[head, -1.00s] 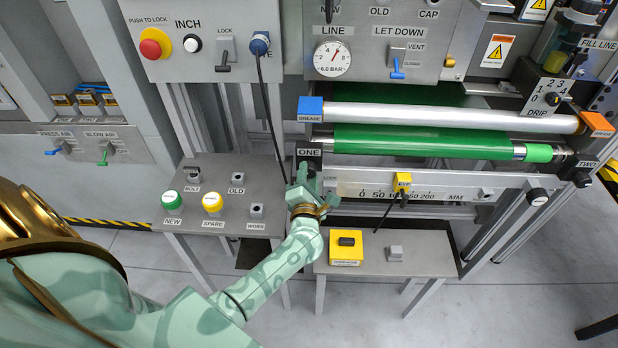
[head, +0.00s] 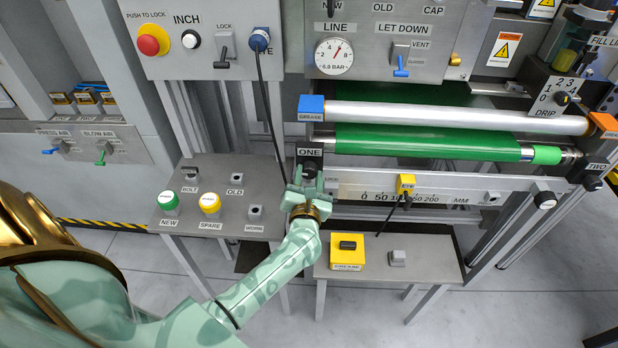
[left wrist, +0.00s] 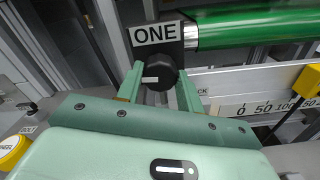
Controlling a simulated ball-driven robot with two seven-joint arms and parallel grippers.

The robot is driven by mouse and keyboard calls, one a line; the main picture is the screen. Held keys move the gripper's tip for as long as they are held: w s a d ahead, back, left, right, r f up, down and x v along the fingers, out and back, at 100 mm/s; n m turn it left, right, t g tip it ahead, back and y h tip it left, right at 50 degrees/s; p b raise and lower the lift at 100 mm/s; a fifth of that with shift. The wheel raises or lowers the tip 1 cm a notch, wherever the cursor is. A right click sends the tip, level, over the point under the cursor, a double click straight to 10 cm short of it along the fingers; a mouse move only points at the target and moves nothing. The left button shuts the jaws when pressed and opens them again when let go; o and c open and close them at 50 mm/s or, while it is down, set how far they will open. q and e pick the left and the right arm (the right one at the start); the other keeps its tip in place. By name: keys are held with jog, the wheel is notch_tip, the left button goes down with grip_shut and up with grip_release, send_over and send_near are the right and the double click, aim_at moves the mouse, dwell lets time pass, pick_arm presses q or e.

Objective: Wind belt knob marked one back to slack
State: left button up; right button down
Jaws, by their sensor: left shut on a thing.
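The belt knob marked ONE is a black round knob (left wrist: 156,72) with a pale index mark, seen in the left wrist view below its ONE label (left wrist: 155,33). In the head view the ONE label (head: 310,153) sits at the left end of the green roller. My left gripper (head: 308,182) is at the knob. In the left wrist view its two green fingers (left wrist: 158,84) stand on either side of the knob, shut on it. In the head view the gripper mostly hides the knob. My right gripper is not in view.
The green belt roller (head: 430,142) runs right from the knob. A rail with a millimetre scale and yellow EYE block (head: 406,183) lies below it. A table with green and yellow caps (head: 209,203) stands left; a small table with a yellow box (head: 347,252) stands below right.

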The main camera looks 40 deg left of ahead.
pick_arm(q)
jog(key=shift+f, duration=0.15)
jog(key=o, duration=1)
jog(key=p+v, duration=0.1)
jog(key=v, duration=1.5)
jog(key=shift+d+p, duration=0.2)
jog(key=shift+p, duration=0.15)
jog(key=shift+s, duration=0.15)
